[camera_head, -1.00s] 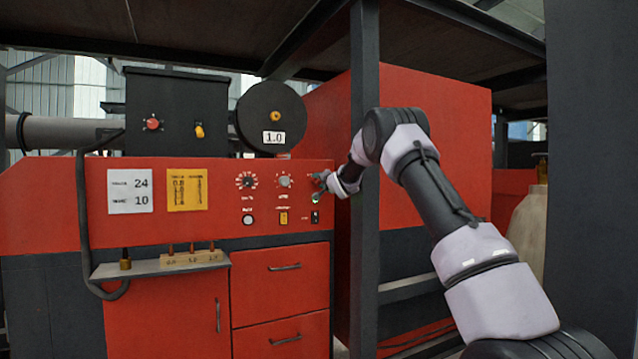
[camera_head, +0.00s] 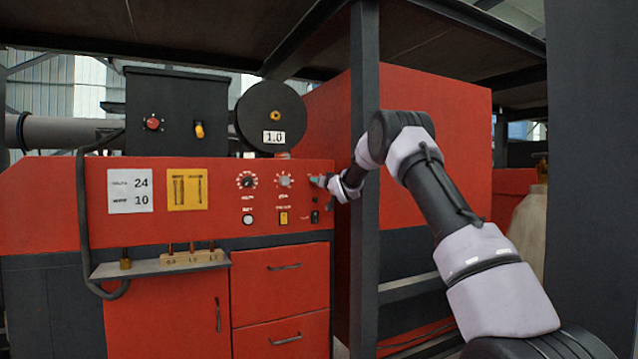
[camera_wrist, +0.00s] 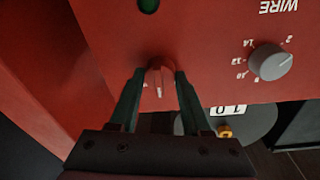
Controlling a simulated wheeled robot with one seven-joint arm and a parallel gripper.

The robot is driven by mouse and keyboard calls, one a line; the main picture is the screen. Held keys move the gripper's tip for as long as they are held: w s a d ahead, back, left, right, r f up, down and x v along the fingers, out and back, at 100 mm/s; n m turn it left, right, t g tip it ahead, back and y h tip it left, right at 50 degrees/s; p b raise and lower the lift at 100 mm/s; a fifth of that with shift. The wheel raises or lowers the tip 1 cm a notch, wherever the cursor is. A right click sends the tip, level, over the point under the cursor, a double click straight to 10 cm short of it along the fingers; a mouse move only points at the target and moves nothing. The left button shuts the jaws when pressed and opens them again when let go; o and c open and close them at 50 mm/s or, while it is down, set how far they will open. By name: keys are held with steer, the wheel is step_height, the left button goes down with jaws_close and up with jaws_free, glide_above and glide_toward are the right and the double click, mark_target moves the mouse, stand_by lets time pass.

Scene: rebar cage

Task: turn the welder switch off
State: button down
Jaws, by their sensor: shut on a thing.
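The welder switch is a small red knob (camera_wrist: 160,78) with a white mark, on the welder's red front panel (camera_head: 215,225). In the wrist view, the two dark green fingers of my gripper (camera_wrist: 159,74) stand on either side of the knob and are shut on it. In the head view my gripper (camera_head: 319,181) is at the panel's upper right corner and hides the knob. A green lamp (camera_wrist: 149,5) beside the knob looks dark; it also shows dark below my gripper in the head view (camera_head: 315,200).
The grey wire dial (camera_wrist: 270,62) is beside the switch. A dark upright post (camera_head: 364,250) stands close to my wrist, right of the panel. The black spool (camera_head: 262,110) is above the panel. A shelf (camera_head: 110,270) sticks out at lower left.

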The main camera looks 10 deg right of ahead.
steer(key=n+y, duration=0.1)
steer(key=n, duration=0.9)
steer(key=shift+d+f, duration=0.1)
steer(key=shift+n, duration=0.4)
steer(key=shift+c, duration=1.8)
jaws_free()
steer(key=v, duration=1)
steer(key=shift+s+d, duration=0.2)
steer(key=shift+s, duration=0.15)
steer(key=shift+f, duration=0.1)
